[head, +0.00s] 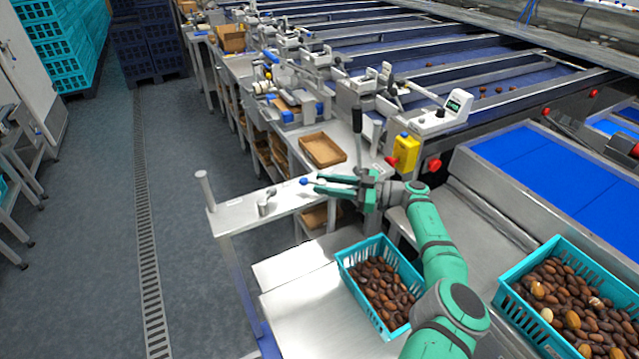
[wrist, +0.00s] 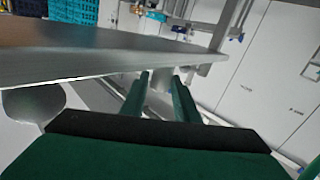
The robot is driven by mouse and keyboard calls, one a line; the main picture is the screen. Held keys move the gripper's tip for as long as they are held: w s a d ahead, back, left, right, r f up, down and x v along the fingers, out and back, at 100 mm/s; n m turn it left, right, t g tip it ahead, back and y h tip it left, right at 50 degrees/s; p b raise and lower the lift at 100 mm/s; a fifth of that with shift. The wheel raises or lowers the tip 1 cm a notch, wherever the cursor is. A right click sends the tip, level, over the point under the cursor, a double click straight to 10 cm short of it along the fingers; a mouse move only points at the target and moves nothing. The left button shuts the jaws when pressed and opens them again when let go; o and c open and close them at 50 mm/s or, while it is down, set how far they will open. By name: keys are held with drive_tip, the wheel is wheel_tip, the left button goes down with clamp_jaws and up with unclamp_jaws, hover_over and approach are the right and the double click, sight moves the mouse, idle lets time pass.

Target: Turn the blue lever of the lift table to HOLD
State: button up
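A small blue knob (head: 304,182), which looks like the end of the blue lever, shows in the head view on the pale metal ledge (head: 238,212). My gripper (head: 317,184) is just right of the knob, its two green fingers pointing left towards it. The fingers are apart with nothing seen between them; I cannot tell whether they touch the knob. In the wrist view my gripper (wrist: 160,85) shows both fingers spread beside a grey metal edge (wrist: 110,70). The lever's shaft is not clear, and no HOLD marking is readable.
A teal crate of dates (head: 345,262) stands on a metal plate (head: 300,325) below my arm. Another date crate (head: 512,300) is at right. A black-handled lever (head: 357,122), a yellow box with a red button (head: 405,150) and a cardboard tray (head: 322,150) are behind my gripper.

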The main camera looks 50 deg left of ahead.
drive_tip(key=shift+x, duration=1)
clamp_jaws()
